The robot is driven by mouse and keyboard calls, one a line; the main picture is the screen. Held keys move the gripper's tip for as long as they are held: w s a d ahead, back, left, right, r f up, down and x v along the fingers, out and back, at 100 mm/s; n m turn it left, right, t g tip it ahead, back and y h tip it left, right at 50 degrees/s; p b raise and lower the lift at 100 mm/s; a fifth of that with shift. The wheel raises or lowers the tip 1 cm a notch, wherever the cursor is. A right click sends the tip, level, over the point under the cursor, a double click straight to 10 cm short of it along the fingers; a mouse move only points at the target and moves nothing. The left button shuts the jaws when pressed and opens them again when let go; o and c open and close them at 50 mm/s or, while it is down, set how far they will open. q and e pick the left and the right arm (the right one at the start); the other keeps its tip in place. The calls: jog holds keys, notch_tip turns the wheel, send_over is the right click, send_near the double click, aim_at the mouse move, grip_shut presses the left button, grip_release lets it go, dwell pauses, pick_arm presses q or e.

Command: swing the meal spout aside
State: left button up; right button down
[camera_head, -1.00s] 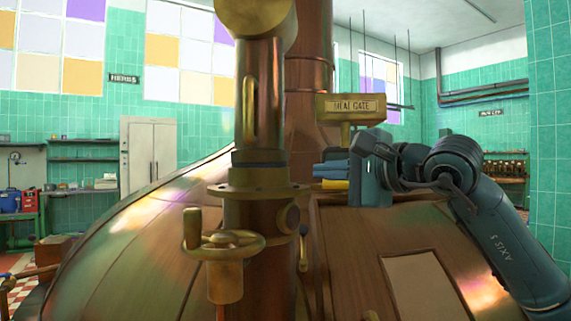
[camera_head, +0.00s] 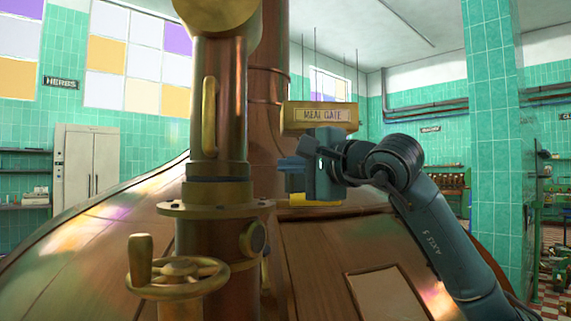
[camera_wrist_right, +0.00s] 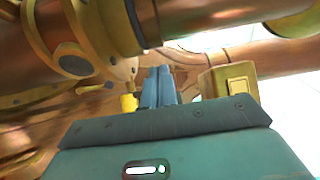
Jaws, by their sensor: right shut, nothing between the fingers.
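The meal spout (camera_head: 220,110) is an upright copper pipe with a long brass handle (camera_head: 209,117) on its side and a brass flange (camera_head: 216,209) below. My right gripper (camera_head: 284,166) is shut and empty. Its fingers point left towards the spout, with a gap between them in the head view. In the right wrist view the closed fingers (camera_wrist_right: 158,83) stand below a large dark-banded copper pipe (camera_wrist_right: 115,20), and contact cannot be told. My left gripper is not in view.
A brass box lettered MEAL GATE (camera_head: 320,117) is just above my right gripper. A small yellow piece (camera_head: 312,201) shows below the gripper. A brass handwheel (camera_head: 178,277) juts out at lower left. The domed copper vessel (camera_head: 110,235) fills the lower view.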

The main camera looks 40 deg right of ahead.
jog(key=w, duration=0.4)
jog(key=w+p, duration=0.1)
jog(key=w, duration=0.2)
jog(key=shift+w+a, duration=0.1)
jog(key=shift+a, duration=0.25)
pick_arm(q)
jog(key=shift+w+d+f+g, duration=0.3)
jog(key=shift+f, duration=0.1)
pick_arm(e)
jog(key=shift+w, duration=0.4)
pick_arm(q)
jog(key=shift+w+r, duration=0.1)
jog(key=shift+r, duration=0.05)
